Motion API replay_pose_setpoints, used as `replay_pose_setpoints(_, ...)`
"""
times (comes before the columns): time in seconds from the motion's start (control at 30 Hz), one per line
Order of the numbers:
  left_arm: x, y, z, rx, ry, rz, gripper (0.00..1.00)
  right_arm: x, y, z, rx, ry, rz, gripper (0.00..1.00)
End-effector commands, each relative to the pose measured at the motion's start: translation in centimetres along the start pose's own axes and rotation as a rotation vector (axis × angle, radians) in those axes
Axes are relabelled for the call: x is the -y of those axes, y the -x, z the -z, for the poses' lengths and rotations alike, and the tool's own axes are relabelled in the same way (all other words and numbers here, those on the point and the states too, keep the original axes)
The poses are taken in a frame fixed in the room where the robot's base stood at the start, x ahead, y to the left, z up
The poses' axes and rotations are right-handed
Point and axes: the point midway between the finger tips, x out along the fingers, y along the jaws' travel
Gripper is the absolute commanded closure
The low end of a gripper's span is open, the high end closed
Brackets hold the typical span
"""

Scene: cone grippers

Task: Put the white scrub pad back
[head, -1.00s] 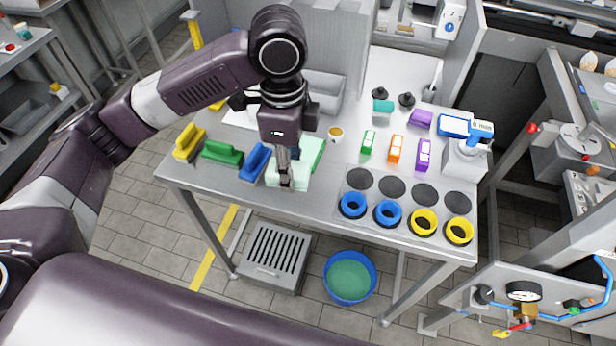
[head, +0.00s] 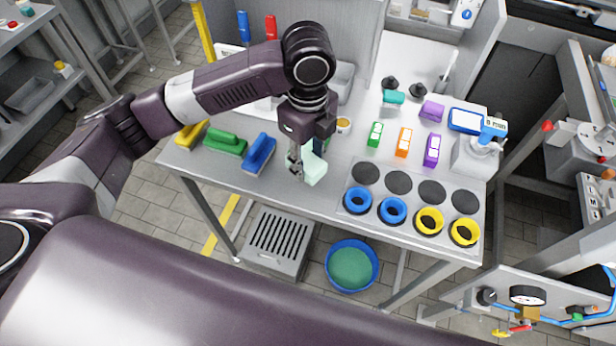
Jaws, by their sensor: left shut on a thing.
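The white scrub pad (head: 314,169) looks pale, with a faint mint tint. It is tilted at the fingers of my left gripper (head: 295,164), which is shut on it, over the front middle of the grey table. The gripper and wrist hide part of the pad. I cannot tell how far it is above the table. A darker green piece (head: 321,145) shows partly behind the gripper. My right gripper is not in view.
Yellow (head: 191,134), green (head: 225,142) and blue (head: 260,153) brushes lie to the left. Blue (head: 357,199) and yellow (head: 429,220) rings sit at the front right beside dark round spots. Green, orange and purple blocks (head: 432,150) stand behind. A blue tub (head: 351,267) is on the floor.

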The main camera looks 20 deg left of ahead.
Motion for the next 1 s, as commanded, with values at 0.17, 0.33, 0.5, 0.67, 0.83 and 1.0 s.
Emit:
replay_pose_setpoints(0.17, 0.0, -2.7, 0.0, 0.000, 0.000, -0.001, 1.00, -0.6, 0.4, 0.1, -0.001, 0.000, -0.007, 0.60)
replay_pose_setpoints(0.33, 0.0, -3.8, 0.0, 0.000, 0.002, -0.001, 1.00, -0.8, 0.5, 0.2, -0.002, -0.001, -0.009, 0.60)
replay_pose_setpoints(0.5, -0.1, -6.2, 0.0, -0.001, 0.002, -0.004, 1.00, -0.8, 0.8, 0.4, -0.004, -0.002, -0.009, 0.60)
replay_pose_setpoints(0.67, 0.0, -7.6, 0.0, 0.000, 0.001, 0.000, 1.00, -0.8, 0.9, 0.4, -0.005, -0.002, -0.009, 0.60)
replay_pose_setpoints(0.83, 0.0, -7.6, 0.0, 0.000, 0.001, 0.001, 1.00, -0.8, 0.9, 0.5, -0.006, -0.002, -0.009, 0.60)
replay_pose_setpoints(1.0, 0.0, -7.8, 0.0, 0.001, 0.001, 0.001, 0.62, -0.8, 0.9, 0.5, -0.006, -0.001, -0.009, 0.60)
